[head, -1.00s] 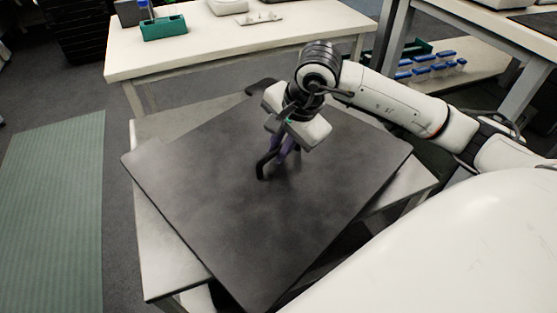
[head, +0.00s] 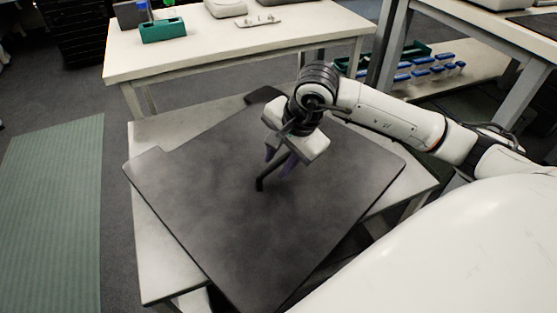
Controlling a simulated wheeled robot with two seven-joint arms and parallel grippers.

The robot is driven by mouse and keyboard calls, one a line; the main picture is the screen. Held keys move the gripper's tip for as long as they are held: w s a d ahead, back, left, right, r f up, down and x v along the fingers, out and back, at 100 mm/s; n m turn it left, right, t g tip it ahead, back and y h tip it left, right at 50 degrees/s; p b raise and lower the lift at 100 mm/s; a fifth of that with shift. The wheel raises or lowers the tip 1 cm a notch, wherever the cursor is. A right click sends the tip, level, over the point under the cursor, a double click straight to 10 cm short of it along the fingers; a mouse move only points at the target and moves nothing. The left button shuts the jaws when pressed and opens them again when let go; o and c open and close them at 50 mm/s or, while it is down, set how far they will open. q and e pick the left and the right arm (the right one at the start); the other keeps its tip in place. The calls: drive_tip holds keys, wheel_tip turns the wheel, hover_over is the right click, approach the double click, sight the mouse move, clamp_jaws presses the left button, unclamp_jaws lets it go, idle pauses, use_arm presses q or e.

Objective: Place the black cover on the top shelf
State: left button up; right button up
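The black cover (head: 205,215) is a wide, flat, dark square plate with rounded corners and an upright bar handle (head: 262,184). It lies at an angle over a light grey table or cart (head: 152,262), overhanging its edges. Whether it touches the surface or is held just above cannot be told. My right gripper (head: 278,160) points down over the middle of the cover, its purple-grey fingers closed around the handle; part of the handle is hidden by them. Which surface is the top shelf is not clear from this view. My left gripper is out of view.
A white bench (head: 200,58) stands behind, with a green rack (head: 163,30) on it. At the right, another bench (head: 490,22) stands above a low shelf holding blue-capped items (head: 435,70). A green mat (head: 50,210) lies on open floor at the left.

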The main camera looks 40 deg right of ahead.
drive_tip(key=p+v, duration=0.2)
drive_tip(key=v, duration=0.9)
drive_tip(key=shift+r, duration=0.2)
drive_tip(key=shift+s, duration=0.1)
